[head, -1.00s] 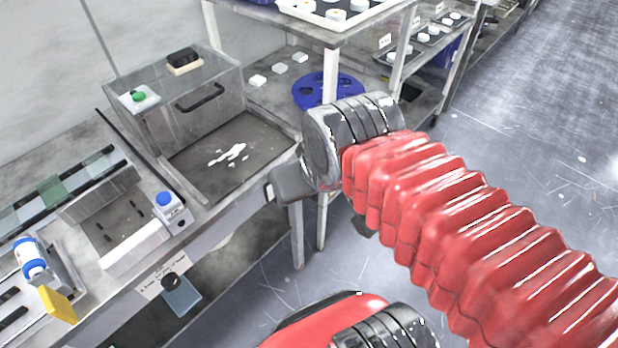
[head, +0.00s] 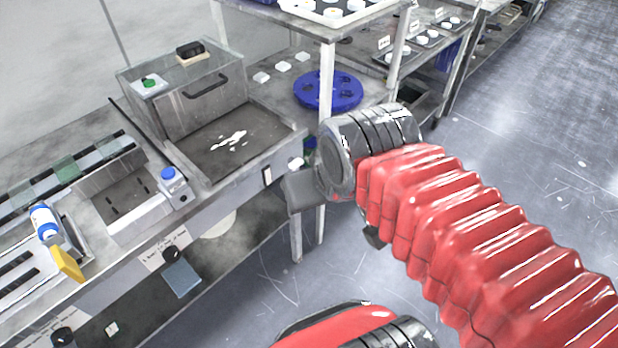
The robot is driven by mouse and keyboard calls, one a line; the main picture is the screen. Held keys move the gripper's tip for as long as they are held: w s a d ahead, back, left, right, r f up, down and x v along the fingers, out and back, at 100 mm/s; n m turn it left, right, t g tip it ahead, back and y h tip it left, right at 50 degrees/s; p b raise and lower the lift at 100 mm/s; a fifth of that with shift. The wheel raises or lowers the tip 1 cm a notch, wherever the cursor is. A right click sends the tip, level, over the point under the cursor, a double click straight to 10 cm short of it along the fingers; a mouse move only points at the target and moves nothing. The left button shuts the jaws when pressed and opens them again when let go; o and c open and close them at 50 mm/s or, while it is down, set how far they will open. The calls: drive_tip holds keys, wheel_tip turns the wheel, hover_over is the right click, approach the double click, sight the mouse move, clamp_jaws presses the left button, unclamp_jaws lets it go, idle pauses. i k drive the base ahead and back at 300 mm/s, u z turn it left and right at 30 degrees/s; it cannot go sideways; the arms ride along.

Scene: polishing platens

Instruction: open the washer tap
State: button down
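A round black knob (head: 171,254) sits on the bench front beside a white label whose print is too small to read. A second black knob (head: 64,337) is on the same front at the lower left edge. I cannot tell which of them, if either, is the washer tap. My red bellows arm comes in from the right and ends in a grey joint near the bench's right corner. My gripper's fingers do not show. No part of my arm visibly touches a knob.
A lidded metal box with a black handle (head: 205,90) stands behind a shallow sink (head: 225,145). A blue-capped bottle (head: 173,187), a blue-white bottle (head: 43,222) and a yellow piece (head: 67,264) are on the bench. A blue disc (head: 328,90) lies on the shelf. The floor (head: 480,170) at right is clear.

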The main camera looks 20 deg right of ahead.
sight(295, 164)
drive_tip(key=k, duration=0.65)
drive_tip(key=z, duration=0.2)
drive_tip(key=i, duration=1)
drive_tip(key=u, duration=1.5)
